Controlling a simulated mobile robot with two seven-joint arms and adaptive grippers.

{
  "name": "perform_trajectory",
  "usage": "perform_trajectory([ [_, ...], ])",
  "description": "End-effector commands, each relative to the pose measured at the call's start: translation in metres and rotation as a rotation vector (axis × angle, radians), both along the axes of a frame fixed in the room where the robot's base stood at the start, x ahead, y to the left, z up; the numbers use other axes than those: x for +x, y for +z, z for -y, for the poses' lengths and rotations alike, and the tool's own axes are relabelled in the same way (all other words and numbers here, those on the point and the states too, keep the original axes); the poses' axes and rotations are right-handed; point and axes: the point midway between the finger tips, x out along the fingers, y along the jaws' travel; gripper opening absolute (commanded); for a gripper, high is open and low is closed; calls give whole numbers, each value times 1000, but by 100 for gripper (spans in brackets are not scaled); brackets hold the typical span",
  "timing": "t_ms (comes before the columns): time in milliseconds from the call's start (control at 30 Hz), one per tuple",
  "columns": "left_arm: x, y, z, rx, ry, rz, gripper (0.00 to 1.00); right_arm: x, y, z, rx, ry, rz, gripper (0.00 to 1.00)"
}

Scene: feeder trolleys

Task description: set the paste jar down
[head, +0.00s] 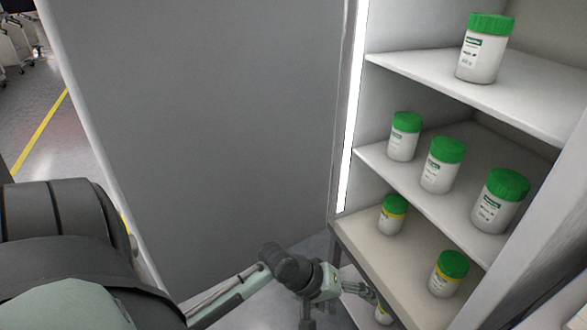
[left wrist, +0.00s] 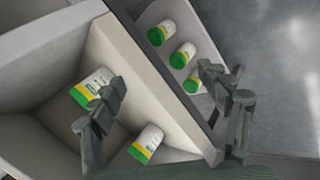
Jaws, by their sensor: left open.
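White jars with green lids stand upright on the shelves of a cabinet at the right of the head view. I cannot tell which is the paste jar. My left gripper (head: 362,290) is open, low at the cabinet's front edge. In the left wrist view its fingers (left wrist: 167,105) are spread with nothing held; a jar (left wrist: 148,142) shows past the left finger. My right gripper is not in view.
The middle shelf (head: 440,205) holds several plain green-lidded jars, and the top shelf (head: 510,95) holds one (head: 484,48). A large grey panel (head: 200,120) stands left of the cabinet. In the left wrist view, three jars (left wrist: 182,55) stand in a row on another level.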

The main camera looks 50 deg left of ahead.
Motion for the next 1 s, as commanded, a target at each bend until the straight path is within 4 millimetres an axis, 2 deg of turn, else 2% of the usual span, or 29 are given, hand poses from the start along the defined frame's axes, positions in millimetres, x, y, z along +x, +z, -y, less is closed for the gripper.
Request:
perform_trajectory([
  [33, -26, -19, -5, 180, -131, -10, 76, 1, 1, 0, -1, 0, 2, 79],
  [100, -55, -35, -18, 412, -310, -30, 76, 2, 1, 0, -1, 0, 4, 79],
  [200, -87, -46, -37, 648, -516, -83, 76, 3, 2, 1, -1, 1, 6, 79],
  [300, -106, -48, -50, 784, -647, -128, 76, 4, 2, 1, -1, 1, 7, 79],
  [433, -115, -48, -58, 849, -715, -155, 76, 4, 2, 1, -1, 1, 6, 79],
  [733, -114, -53, -58, 848, -720, -160, 76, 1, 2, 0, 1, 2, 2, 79],
  [800, -112, -65, -58, 838, -725, -163, 76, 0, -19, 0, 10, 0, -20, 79],
  [867, -111, -76, -58, 831, -728, -164, 75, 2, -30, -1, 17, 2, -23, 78],
  [1000, -110, -92, -57, 823, -730, -164, 57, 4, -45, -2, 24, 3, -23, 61],
])
